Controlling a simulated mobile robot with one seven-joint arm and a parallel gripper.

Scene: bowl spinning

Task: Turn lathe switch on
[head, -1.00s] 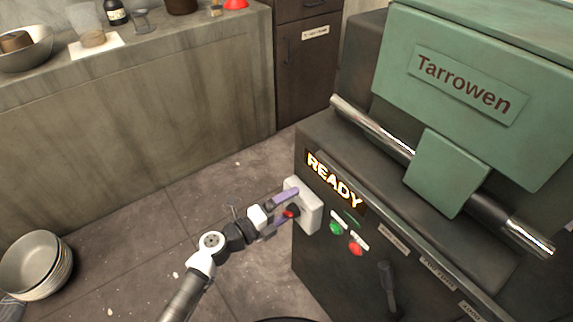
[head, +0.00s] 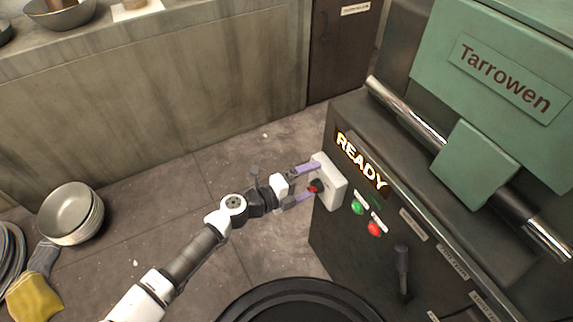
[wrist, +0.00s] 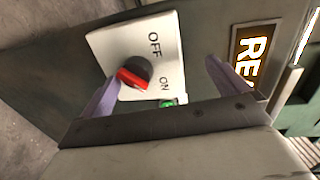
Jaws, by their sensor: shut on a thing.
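The lathe switch is a pale box (head: 329,181) on the side of the dark lathe body, with a red and black knob (head: 314,187). The fingers (wrist: 165,85) stand apart, shut on the switch; the exact contact is unclear.
A lit READY sign (head: 361,165), a green button (head: 357,208), a red button (head: 375,229) and a lever (head: 402,268) are on the lathe. Bowls (head: 70,213) are stacked on the floor at left. Bare floor lies between the counter (head: 130,110) and lathe.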

